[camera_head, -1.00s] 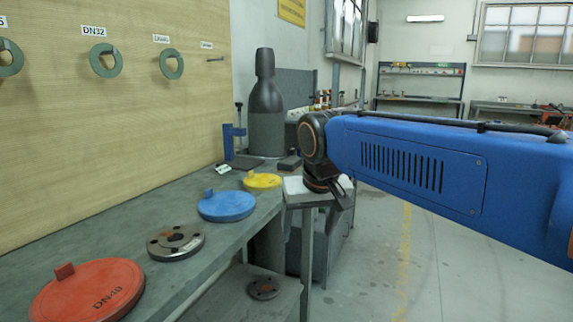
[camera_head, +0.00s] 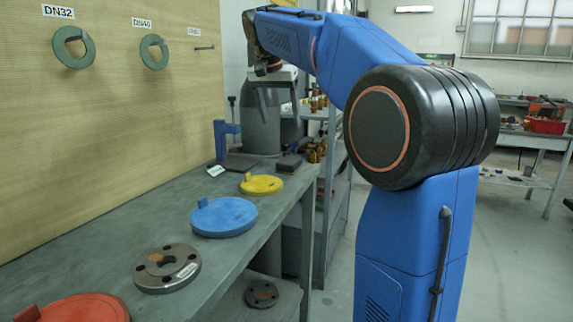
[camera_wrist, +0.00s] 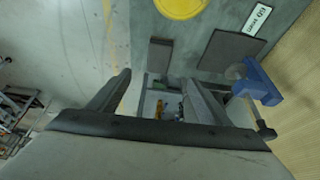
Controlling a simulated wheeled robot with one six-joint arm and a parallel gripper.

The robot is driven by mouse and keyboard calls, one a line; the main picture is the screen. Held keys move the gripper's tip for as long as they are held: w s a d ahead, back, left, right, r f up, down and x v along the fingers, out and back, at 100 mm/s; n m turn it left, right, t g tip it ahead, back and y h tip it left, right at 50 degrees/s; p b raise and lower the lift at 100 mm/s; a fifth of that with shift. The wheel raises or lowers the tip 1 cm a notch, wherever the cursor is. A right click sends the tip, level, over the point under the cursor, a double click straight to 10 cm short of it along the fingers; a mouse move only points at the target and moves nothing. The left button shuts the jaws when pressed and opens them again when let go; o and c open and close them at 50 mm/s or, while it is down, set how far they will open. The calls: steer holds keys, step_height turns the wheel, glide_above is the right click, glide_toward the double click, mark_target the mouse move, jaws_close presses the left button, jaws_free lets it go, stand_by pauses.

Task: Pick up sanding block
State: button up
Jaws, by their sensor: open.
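A small dark grey block, which looks like the sanding block (camera_head: 290,162), lies flat near the far right edge of the grey bench (camera_head: 110,255). In the wrist view the block (camera_wrist: 160,53) shows beyond and roughly between my fingers.
A yellow disc (camera_head: 262,185), a blue disc (camera_head: 223,216) and a metal flange (camera_head: 167,269) lie on the bench. A shelf rack (camera_head: 335,170) is beyond the bench.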

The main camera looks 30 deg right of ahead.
glide_above(289, 160)
steer(key=s+a, duration=0.1)
steer(key=a, duration=0.1)
step_height(289, 160, down, 11)
steer(key=shift+r, duration=0.1)
steer(key=shift+s+x, duration=0.2)
steer(key=shift+x, duration=2.55)
steer(key=shift+d+f, duration=0.1)
steer(key=shift+f, duration=0.1)
steer(key=c, duration=1.3)
step_height(289, 160, up, 10)
steer(key=shift+r, duration=0.2)
